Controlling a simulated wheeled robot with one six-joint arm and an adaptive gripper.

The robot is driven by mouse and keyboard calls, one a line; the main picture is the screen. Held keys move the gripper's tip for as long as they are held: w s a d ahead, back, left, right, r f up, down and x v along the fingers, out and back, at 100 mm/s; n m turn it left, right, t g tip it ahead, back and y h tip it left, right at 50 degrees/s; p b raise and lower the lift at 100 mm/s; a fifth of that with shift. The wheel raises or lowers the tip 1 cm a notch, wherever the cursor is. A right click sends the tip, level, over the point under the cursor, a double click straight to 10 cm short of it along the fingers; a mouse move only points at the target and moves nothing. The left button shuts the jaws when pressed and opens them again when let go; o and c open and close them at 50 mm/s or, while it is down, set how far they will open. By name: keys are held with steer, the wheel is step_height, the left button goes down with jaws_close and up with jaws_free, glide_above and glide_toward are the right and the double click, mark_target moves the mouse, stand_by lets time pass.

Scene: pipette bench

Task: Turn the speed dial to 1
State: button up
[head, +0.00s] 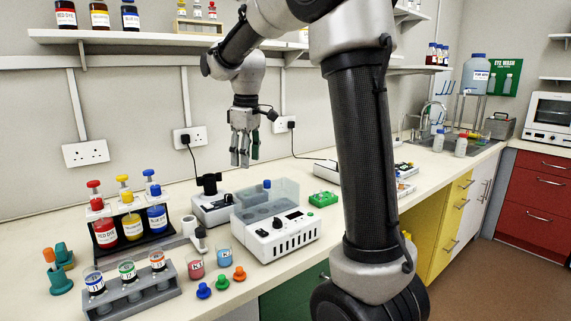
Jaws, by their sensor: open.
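A white bench machine (283,245) with a clear lid (268,193) stands on the bench at the middle of the head view. A small black dial (277,223) sits on its front panel, beside a dark display (294,214). Its setting is too small to read. A smaller white device with a black top (208,184) stands behind it to the left and also has a small dark knob (228,198). I cannot tell which is the speed dial. My gripper (243,162) is open and empty, pointing down above and behind the two devices, apart from both.
A rack of red, yellow and blue bottles (131,226) and a grey tube rack (131,300) stand at the left. Two beakers (196,266) and several coloured stoppers (222,283) lie in front. A green box (323,199) is right of the machine. A shelf (130,37) runs above.

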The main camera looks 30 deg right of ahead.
steer(key=s+d+r+m+t, duration=0.1)
steer(key=s+m, duration=0.3)
steer(key=s, duration=1.3)
steer(key=shift+s+d+r+t, duration=0.3)
steer(key=shift+d+r+t, duration=0.1)
steer(key=shift+d+r, duration=0.05)
steer(key=shift+m, duration=0.3)
